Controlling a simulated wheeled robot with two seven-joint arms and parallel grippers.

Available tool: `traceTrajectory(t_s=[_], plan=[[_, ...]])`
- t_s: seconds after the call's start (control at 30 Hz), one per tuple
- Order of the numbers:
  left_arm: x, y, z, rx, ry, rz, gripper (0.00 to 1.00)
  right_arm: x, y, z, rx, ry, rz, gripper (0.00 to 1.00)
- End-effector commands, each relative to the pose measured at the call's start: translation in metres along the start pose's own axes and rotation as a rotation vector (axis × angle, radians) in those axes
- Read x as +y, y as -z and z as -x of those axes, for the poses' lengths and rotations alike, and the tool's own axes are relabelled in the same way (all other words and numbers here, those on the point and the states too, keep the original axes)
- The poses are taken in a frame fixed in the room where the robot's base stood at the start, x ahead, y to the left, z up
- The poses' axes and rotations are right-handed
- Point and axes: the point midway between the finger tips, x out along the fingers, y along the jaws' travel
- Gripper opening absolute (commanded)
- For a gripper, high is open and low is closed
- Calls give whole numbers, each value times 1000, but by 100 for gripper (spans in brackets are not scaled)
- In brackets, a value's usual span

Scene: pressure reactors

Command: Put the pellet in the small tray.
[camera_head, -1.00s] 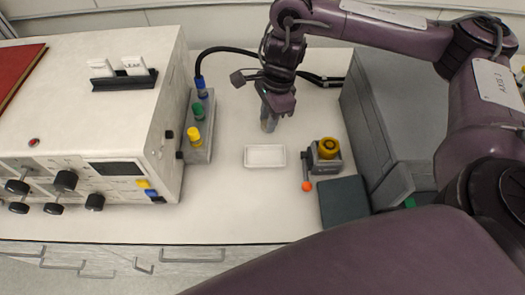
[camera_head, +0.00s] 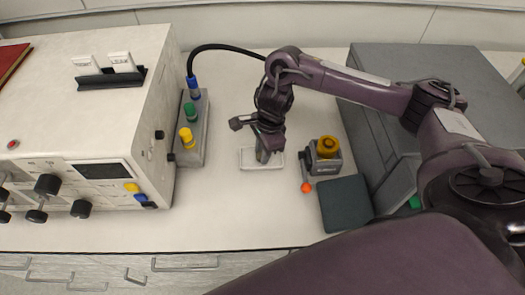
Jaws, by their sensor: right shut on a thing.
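The small tray (camera_head: 246,158) is white, shallow and rectangular, and lies on the bench in the middle of the view. My right gripper (camera_head: 263,156) points down over the tray and covers part of its middle. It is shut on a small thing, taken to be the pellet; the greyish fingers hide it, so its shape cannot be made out. Whether it touches the tray floor cannot be told. My left gripper is out of view.
A block with yellow, green and blue capped parts (camera_head: 194,135) stands left of the tray, beside a white control box (camera_head: 85,120). A small device with a yellow knob (camera_head: 327,148) and orange-tipped lever is close on the right. A dark pad (camera_head: 345,204) lies in front of it.

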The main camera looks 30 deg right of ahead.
Motion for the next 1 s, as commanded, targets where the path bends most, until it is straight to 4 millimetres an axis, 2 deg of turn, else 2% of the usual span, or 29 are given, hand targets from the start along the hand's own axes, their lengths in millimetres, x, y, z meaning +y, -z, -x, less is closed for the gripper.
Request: traceTrajectory(t_s=[0.3, 0.33, 0.4, 0.77, 0.87, 1.0], plan=[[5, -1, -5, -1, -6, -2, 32, 0, 0, -4, 0, 1, 1, 4], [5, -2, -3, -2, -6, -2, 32, 0, 0, -2, -1, 1, 1, 28], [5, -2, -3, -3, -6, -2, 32, 0, 0, -2, -1, 0, 0, 34], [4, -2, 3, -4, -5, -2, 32, 0, -1, 5, 0, 1, 0, 34], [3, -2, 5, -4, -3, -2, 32, -2, 0, 17, 1, 6, 3, 34], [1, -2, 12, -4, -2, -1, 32, -3, 0, 44, 2, 8, 3, 34]])
